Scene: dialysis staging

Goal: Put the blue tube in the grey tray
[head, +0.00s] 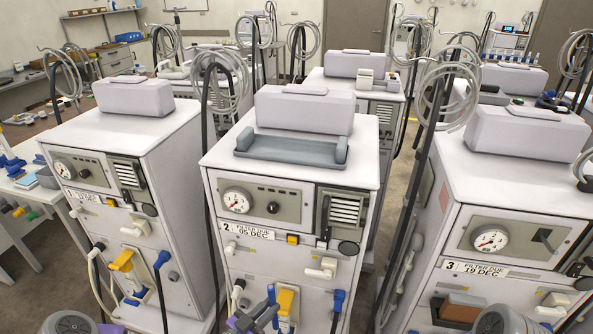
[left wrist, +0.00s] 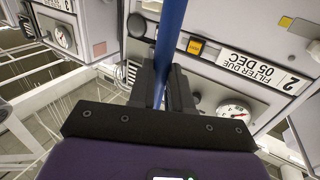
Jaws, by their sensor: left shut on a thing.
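The grey tray (head: 290,148) lies on top of the middle machine, in front of its pale box, and looks empty. My left gripper (head: 266,314) is low in front of that machine, at the bottom of the head view, well below the tray. In the left wrist view its two dark fingers (left wrist: 166,88) are shut on the blue tube (left wrist: 171,30), which runs up between them and out of the picture. In the head view only a small part of the blue tube shows by the fingers. My right gripper is not in view.
The middle machine (head: 208,168) carries a gauge, knobs and a yellow fitting (head: 286,300) close to my left gripper. A dark hose with a blue end (head: 337,298) hangs to its right. Machines stand on both sides, with coiled hoses on poles. A side table (head: 40,195) is at left.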

